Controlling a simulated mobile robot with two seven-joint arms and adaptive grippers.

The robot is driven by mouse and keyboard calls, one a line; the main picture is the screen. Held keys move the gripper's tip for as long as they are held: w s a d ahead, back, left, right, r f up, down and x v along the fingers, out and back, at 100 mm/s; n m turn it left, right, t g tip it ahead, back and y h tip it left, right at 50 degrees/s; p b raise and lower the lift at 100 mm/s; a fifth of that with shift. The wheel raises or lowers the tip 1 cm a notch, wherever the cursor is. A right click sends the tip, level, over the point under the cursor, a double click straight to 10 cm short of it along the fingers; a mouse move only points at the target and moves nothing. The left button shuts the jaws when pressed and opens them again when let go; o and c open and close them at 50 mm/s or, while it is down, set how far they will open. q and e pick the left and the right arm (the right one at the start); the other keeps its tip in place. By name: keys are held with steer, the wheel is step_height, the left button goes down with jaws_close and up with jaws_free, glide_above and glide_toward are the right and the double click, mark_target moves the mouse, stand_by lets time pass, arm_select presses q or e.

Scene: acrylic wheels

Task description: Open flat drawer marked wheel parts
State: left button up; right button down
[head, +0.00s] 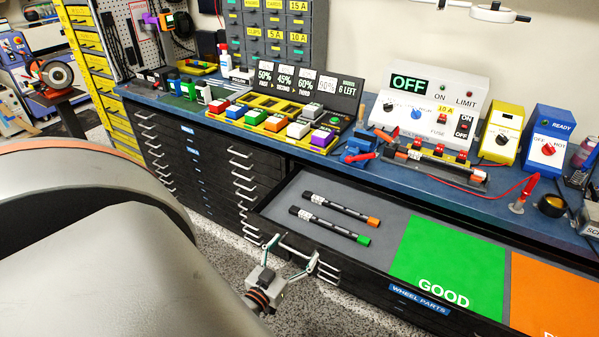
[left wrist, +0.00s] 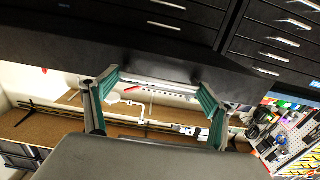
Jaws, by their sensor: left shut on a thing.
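The flat drawer marked "WHEEL PARTS" (head: 420,300) stands pulled out from under the blue bench, its grey inside showing. Two dark rods lie in it, one with an orange end (head: 342,208) and one with a green end (head: 330,226). A green "GOOD" panel (head: 450,262) and an orange panel (head: 553,295) line its right part. My left gripper (head: 292,250) is at the left part of the drawer front, shut on its handle. In the left wrist view the silver handle (left wrist: 158,87) lies between the green-padded fingers (left wrist: 160,95). My right gripper is out of view.
The blue bench top (head: 375,178) carries a tray of coloured blocks (head: 265,120), a white "OFF" device (head: 425,105), and yellow (head: 500,133) and blue (head: 546,138) boxes. Closed black drawers (head: 190,150) stand to the left. Speckled floor (head: 225,250) shows below the gripper.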

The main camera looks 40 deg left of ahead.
arm_select(q)
steer(key=shift+s, duration=0.2)
steer(key=o, duration=1.6)
steer(key=shift+s, duration=0.1)
steer(key=v, duration=1.2)
steer(key=shift+d, duration=0.1)
steer(key=w+d+f+m+g+h, duration=0.1)
steer(key=d+m+g+h, duration=0.1)
steer(key=d, duration=0.4)
steer(key=w+d+f+m+g+h, duration=0.1)
steer(key=d+f+m+g+h, duration=0.1)
steer(key=d, duration=0.5)
steer(key=w+d+f+m+g+h, duration=0.1)
steer(key=d+f+m+g+h, duration=0.1)
steer(key=d, duration=0.5)
steer(key=shift+f+m+g+h, duration=0.15)
steer(key=shift+m+g+h, duration=0.15)
steer(key=shift+m+h, duration=0.3)
